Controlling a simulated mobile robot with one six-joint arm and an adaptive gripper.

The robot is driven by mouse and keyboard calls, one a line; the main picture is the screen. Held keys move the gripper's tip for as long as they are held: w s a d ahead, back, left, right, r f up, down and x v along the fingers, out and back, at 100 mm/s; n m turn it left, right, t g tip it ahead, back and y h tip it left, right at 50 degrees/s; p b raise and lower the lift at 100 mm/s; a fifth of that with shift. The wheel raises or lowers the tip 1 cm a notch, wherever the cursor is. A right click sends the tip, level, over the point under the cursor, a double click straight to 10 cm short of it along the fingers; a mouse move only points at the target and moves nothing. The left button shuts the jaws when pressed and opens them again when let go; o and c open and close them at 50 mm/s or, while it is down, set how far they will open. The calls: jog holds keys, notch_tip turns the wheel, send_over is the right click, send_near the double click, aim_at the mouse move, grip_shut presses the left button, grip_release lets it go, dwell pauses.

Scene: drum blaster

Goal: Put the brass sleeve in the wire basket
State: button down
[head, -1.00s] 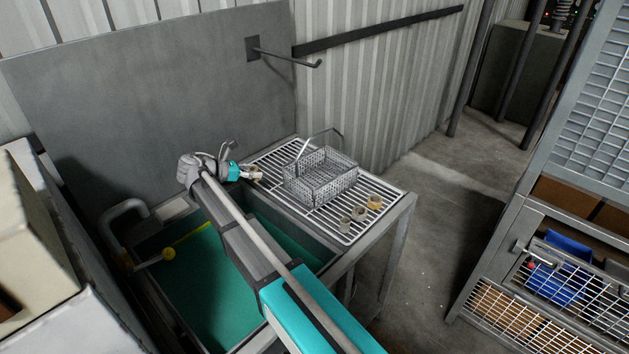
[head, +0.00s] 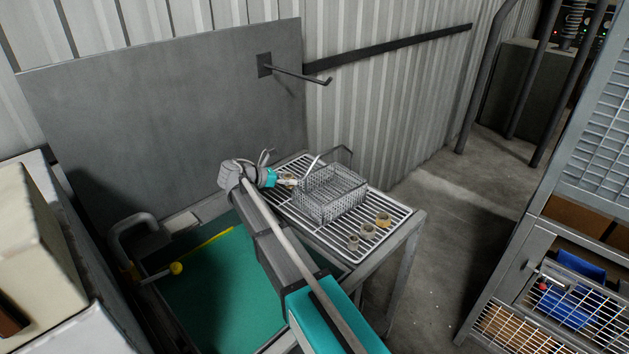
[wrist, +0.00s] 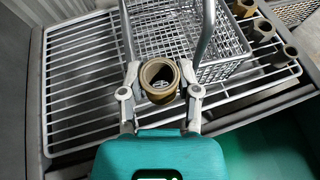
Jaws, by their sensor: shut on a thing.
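My gripper (head: 290,181) is shut on the brass sleeve, a short, open tan-gold ring. In the wrist view the brass sleeve (wrist: 159,76) sits between the two fingers, its bore facing the camera. The wire basket (head: 330,196) is an open rectangular mesh box with a raised handle, standing on the white rack. The sleeve and my gripper are at the basket's left end, and the sleeve appears outside its mesh. In the wrist view the basket (wrist: 222,70) is just beyond the sleeve. Whether they touch cannot be told.
Three small ring-like pieces, a grey one (head: 353,242), a tan one (head: 368,230) and a yellowish one (head: 383,220), stand on the white wire rack (head: 400,214) right of the basket. A green-lined sink (head: 205,290) lies left of the rack. A grey panel (head: 165,115) stands behind.

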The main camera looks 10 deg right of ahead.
jog(key=d, duration=0.2)
jog(key=w+d, duration=0.1)
jog(key=d, duration=0.1)
jog(key=w+d, duration=0.1)
jog(key=d, duration=0.2)
jog(key=shift+w, duration=0.25)
jog(key=shift+d, duration=0.1)
jog(key=shift+w+d+f+b, duration=0.1)
jog(key=shift+d+f+b, duration=0.15)
jog(key=shift+f+b, duration=0.65)
jog(key=shift+w+d+f+b, duration=0.1)
jog(key=shift+d+f+b, duration=0.15)
jog(key=shift+f+b, duration=0.65)
jog(key=shift+f+b, duration=0.6)
jog(key=c, duration=0.6)
grip_release()
jog(key=shift+r, duration=0.2)
